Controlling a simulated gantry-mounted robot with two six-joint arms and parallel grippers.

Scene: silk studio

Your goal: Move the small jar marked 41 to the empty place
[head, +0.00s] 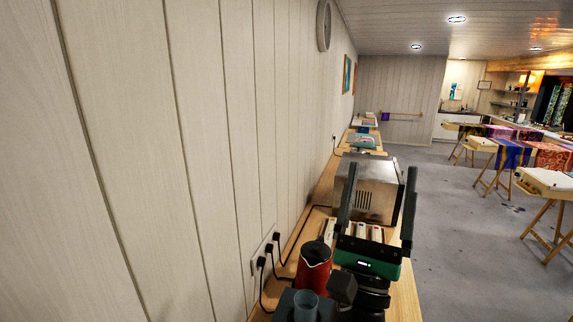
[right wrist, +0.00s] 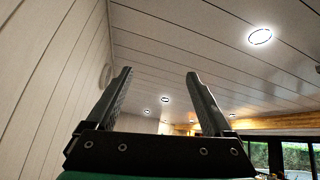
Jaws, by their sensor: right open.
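I cannot make out a jar marked 41 or an empty place in either view. A row of small pale things (head: 329,231) with coloured marks sits on the wooden counter, partly behind my right gripper; any markings are too small to read. My right gripper (head: 381,167) is open and empty, its two dark fingers raised above the counter and pointing away in the head view. My left gripper is not in view.
A red pot (head: 314,262) with a dark lid stands on the counter's left, near plugs and cables (head: 270,250). A metal box (head: 378,183) stands behind the row. The panelled wall (head: 150,150) borders the counter on the left. Open floor (head: 450,240) lies right.

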